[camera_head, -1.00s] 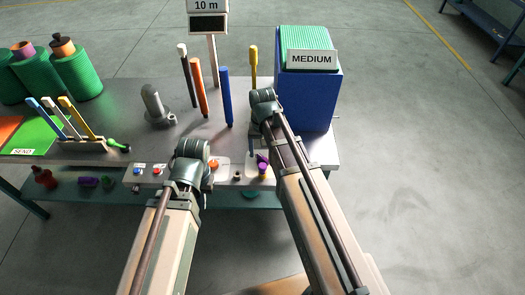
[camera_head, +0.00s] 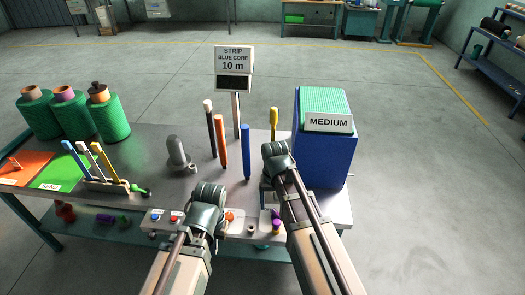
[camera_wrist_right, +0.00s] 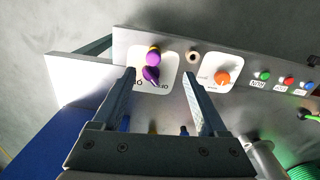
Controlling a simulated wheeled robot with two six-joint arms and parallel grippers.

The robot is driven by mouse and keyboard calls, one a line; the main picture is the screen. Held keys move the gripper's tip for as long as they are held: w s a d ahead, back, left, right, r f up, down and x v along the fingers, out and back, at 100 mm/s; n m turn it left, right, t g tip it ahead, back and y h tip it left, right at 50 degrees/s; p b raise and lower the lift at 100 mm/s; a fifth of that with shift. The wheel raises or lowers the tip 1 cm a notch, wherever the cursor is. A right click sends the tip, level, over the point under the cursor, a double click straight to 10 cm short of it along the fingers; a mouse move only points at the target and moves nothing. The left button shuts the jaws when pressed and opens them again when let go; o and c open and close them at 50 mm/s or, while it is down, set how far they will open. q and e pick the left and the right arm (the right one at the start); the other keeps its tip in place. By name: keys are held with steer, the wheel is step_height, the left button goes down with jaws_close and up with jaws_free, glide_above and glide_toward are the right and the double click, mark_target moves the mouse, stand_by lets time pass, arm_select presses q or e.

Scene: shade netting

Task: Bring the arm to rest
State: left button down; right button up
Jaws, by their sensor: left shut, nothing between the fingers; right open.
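My left arm comes up from the bottom of the head view. Its gripper (camera_head: 213,215) is shut and empty above the front edge of the workbench (camera_head: 165,195), its fingers largely hidden by the wrist. My right arm bends down at the wrist. Its gripper (camera_wrist_right: 160,74) is open in the right wrist view, with nothing held between its fingers. Beyond the fingertips lies a purple knob (camera_wrist_right: 152,74) on a white plate. An orange knob (camera_wrist_right: 222,78) is to the right of the fingers. Contact between the fingers and panel cannot be told.
A blue box labelled MEDIUM (camera_head: 318,160) stands close to the right arm. Orange (camera_head: 221,140) and blue (camera_head: 246,152) upright rods stand behind the grippers. A grey lever (camera_head: 177,155) and several green rolls (camera_head: 105,115) are farther left.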

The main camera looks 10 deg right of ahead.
steer(key=s+a+n+h, duration=0.1)
steer(key=s+a+n, duration=0.5)
steer(key=s, duration=0.6)
steer(key=a, duration=0.2)
steer(key=shift+s+a, duration=0.35)
steer(key=shift+r, duration=0.1)
stand_by(0.8)
